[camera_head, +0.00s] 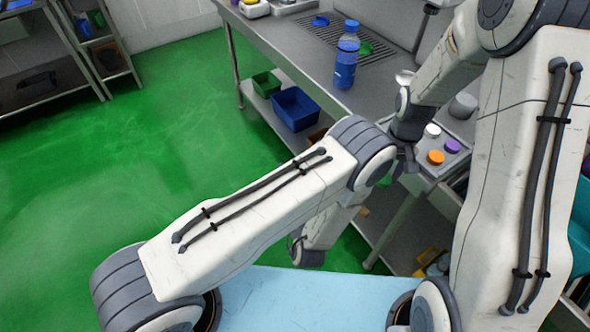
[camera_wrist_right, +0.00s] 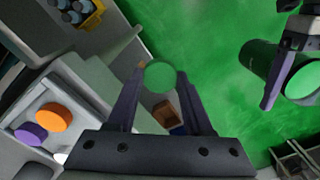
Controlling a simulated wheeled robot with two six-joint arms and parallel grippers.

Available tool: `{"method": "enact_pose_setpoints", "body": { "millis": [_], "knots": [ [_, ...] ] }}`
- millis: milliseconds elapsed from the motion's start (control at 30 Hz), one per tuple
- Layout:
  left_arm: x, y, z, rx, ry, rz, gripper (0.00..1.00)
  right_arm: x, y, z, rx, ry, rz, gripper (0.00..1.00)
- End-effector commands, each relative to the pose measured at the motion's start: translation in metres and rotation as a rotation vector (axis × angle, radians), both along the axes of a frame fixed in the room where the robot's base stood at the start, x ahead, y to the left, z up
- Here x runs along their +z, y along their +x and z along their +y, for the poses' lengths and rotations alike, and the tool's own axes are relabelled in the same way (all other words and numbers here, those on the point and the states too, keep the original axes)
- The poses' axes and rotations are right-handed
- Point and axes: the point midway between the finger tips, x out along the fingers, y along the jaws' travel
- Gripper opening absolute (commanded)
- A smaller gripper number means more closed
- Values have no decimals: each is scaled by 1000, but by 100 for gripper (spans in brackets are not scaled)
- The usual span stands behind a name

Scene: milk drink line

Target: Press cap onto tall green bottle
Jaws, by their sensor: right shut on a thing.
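My right gripper (camera_wrist_right: 160,88) is shut on a round green cap (camera_wrist_right: 160,75), held between its fingertips in the right wrist view. In the head view this gripper (camera_head: 404,168) points down beside the counter edge, partly hidden by my left arm. A green cylinder, apparently the tall green bottle (camera_wrist_right: 300,82), shows at the right of the wrist view, tilted and apart from the cap. My left gripper (camera_wrist_right: 280,75) has a finger against it and appears to hold it off the floor. In the head view, my own left arm hides that gripper and the bottle.
A blue bottle (camera_head: 345,65) stands on the steel counter (camera_head: 385,95). A cap stand holds orange (camera_head: 436,157), purple (camera_head: 452,146) and white (camera_head: 432,131) caps close to my right gripper. Blue (camera_head: 295,108) and green (camera_head: 266,84) bins sit on the lower shelf. Open green floor lies left.

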Motion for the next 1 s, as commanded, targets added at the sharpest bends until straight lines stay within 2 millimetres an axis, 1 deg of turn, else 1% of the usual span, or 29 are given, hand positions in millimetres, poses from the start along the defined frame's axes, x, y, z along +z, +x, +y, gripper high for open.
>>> {"method": "enact_pose_setpoints", "body": {
  "millis": [67,167,267,367,400,467,500,600,700,833,900,1000],
  "knots": [
    [1,0,0,1,0,-3,0,2,2,4,4,0,-2,0],
    [1,0,0,1,0,-4,0,9,6,17,18,0,-3,0],
    [2,0,0,1,0,-4,0,23,14,42,41,1,-6,0],
    [2,0,0,2,0,-5,0,41,19,75,70,1,-6,0],
    [2,0,0,2,0,-5,0,49,20,90,80,1,-6,0],
    [2,0,0,2,0,-5,0,61,20,111,96,1,-6,0],
    [2,0,0,2,0,-5,0,69,19,124,106,1,-5,0],
    [2,0,0,2,0,-5,0,88,15,156,130,1,-5,0],
    [2,0,0,2,-1,-5,0,105,9,182,148,1,-3,0],
    [2,0,0,2,-1,-5,0,121,0,206,165,0,-1,0],
    [2,0,0,2,0,-5,0,126,-3,213,170,-1,0,0],
    [2,0,0,2,-1,-5,0,130,-6,219,174,-1,1,0]
  ]
}}
